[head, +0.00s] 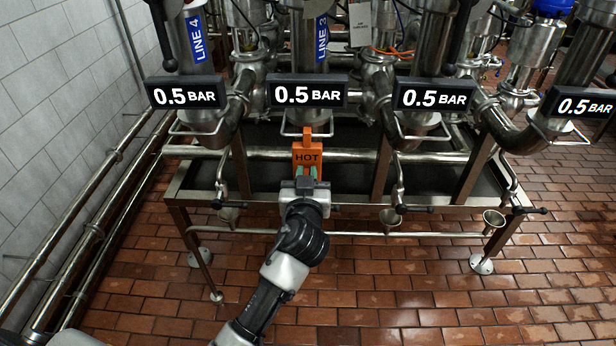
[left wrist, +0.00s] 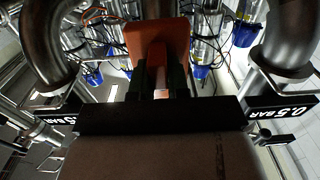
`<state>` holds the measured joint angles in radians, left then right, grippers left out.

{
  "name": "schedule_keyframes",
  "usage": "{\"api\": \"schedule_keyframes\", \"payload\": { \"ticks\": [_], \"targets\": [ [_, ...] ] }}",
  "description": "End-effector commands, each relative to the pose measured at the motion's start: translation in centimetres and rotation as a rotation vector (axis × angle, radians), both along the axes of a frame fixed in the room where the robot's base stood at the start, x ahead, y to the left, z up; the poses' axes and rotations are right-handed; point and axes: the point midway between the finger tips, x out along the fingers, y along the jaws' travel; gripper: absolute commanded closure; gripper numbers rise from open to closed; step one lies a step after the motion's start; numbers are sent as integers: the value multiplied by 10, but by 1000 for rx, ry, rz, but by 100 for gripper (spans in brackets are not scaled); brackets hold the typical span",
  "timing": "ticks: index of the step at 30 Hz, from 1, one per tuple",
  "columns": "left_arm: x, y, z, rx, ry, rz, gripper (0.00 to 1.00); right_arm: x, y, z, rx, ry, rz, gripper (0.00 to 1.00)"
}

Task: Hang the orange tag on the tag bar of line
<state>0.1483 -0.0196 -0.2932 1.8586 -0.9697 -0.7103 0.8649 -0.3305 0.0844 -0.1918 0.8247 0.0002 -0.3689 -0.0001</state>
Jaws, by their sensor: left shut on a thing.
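The orange tag (head: 308,156) reads "HOT" and is upright in the head view, below the second display from the left. My left gripper (head: 306,176) is shut on its lower part. The tag's top overlaps the thin tag bar (head: 289,133) under the pipe labelled LINE 3 (head: 321,38). I cannot tell whether its hook is around the bar or only in front of it. In the left wrist view the tag (left wrist: 150,37) stands between the dark fingers (left wrist: 162,84). My right gripper is not in view.
Black pressure displays (head: 305,94) reading "0.5 BAR" hang in a row above the bars. A similar tag bar (head: 198,132) is under LINE 4 (head: 195,38). The brick floor (head: 400,290) in front is clear.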

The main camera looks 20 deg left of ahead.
Motion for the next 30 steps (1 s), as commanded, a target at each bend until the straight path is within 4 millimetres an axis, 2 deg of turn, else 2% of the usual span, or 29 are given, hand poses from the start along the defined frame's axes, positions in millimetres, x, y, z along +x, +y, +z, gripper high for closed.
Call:
{"api": "schedule_keyframes", "payload": {
  "ticks": [12, 13, 18, 26, 30],
  "targets": [
    [1, 1, 0, 0, -1, -1, 100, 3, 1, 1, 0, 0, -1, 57],
    [1, 1, 0, 0, -1, -1, 79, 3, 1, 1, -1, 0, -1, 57],
    [1, 1, 0, 0, -1, -1, 54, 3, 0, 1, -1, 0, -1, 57],
    [0, 1, -1, 0, 0, 0, 54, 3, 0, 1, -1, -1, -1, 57],
    [-10, -2, -2, -2, -1, -2, 54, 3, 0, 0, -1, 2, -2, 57]
  ]
}}
